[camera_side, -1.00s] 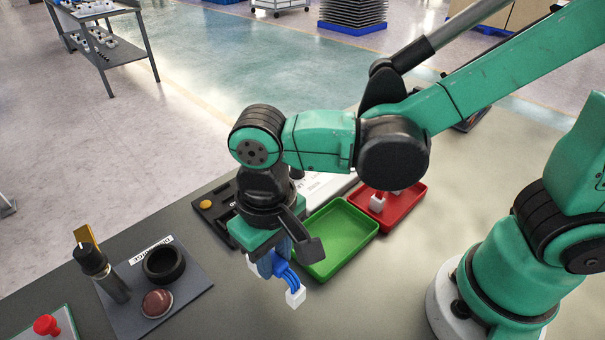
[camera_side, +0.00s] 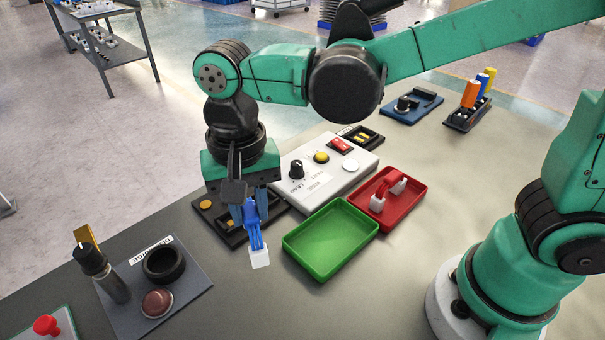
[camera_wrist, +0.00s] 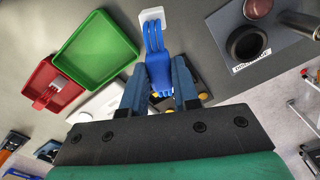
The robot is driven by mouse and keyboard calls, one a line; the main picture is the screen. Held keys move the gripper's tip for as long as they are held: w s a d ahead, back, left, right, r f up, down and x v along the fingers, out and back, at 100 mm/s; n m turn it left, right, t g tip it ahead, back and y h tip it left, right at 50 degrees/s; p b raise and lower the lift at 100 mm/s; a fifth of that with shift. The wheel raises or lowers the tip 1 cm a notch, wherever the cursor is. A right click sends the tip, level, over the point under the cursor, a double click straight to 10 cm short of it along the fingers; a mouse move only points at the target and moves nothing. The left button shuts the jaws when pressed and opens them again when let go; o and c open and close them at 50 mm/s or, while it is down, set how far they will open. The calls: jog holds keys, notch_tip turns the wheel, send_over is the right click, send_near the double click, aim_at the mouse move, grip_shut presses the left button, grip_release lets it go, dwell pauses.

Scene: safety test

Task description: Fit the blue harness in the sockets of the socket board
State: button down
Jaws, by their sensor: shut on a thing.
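My gripper (camera_side: 250,212) is shut on the blue harness (camera_side: 254,228), which it holds up in the air. The harness has several blue wires and a white connector (camera_side: 260,257) hanging toward the front. A dark board with a yellow disc, seemingly the socket board (camera_side: 205,204), lies behind and below my gripper.
A green empty tray (camera_side: 330,240) and a red tray (camera_side: 405,205) holding a red harness (camera_side: 388,194) lie to the right. A white control box (camera_side: 325,175) stands behind. A grey plate (camera_side: 190,292) with a black ring lies front left. Bare table shows between plate and green tray.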

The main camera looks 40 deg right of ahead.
jog(key=w+d+m, duration=0.5)
jog(key=w+m, duration=0.5)
jog(key=m, duration=0.3)
jog(key=shift+f, duration=2.25)
jog(key=shift+f, duration=0.95)
jog(key=shift+c, duration=0.9)
grip_release()
notch_tip(320, 180, up, 7)
jog(key=shift+d, duration=0.1)
